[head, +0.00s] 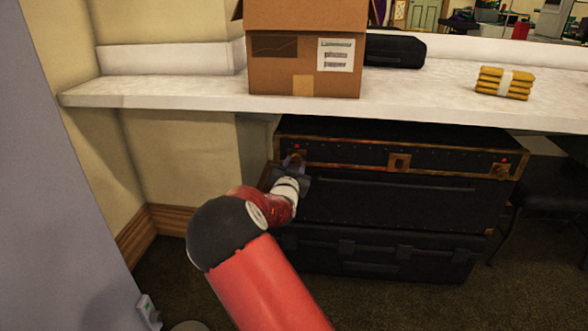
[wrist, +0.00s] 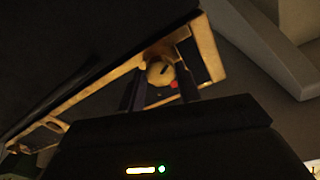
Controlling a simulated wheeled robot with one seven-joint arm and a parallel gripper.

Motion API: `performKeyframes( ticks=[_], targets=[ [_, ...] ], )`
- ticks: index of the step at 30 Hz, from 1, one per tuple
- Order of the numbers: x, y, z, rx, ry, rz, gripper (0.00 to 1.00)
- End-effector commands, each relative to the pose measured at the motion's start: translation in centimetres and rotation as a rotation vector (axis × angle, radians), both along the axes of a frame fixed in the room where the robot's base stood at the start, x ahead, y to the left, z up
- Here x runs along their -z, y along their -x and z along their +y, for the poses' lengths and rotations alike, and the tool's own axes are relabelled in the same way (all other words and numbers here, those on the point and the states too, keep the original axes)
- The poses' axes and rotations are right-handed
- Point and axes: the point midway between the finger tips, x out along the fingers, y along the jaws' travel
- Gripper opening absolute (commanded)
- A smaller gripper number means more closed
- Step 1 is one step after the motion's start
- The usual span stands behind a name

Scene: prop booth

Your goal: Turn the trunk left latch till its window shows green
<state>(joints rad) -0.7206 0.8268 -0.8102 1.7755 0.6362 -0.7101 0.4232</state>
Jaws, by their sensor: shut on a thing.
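The black trunk (head: 420,150) with brass-coloured edges sits under the white counter. Its left latch (head: 298,157) is at the upper left front corner, partly hidden by my gripper (head: 292,163). A small red window (head: 297,146) shows just above this latch. In the wrist view, the round brass latch (wrist: 158,71) with a dark slot lies between my two dark fingers, and the red window (wrist: 174,85) is beside it. My gripper is shut on the left latch.
The trunk's right latch (head: 502,172) also has a red window. A brass centre lock (head: 399,163) sits between the latches. A dark case (head: 380,252) is below. A cardboard box (head: 305,60) and yellow bundles (head: 504,83) stand on the counter (head: 190,91), which overhangs the trunk.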

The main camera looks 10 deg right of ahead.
Motion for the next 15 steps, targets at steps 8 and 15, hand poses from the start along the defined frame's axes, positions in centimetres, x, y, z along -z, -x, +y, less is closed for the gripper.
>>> performKeyframes(
  ticks=[8, 15],
  targets=[
    [0.23, 0.05, 0.0, -0.001, 0.249, 0.083, 0.11],
    [0.19, 0.07, -0.04, 0.0, 0.467, 0.153, 0.11]
  ],
)
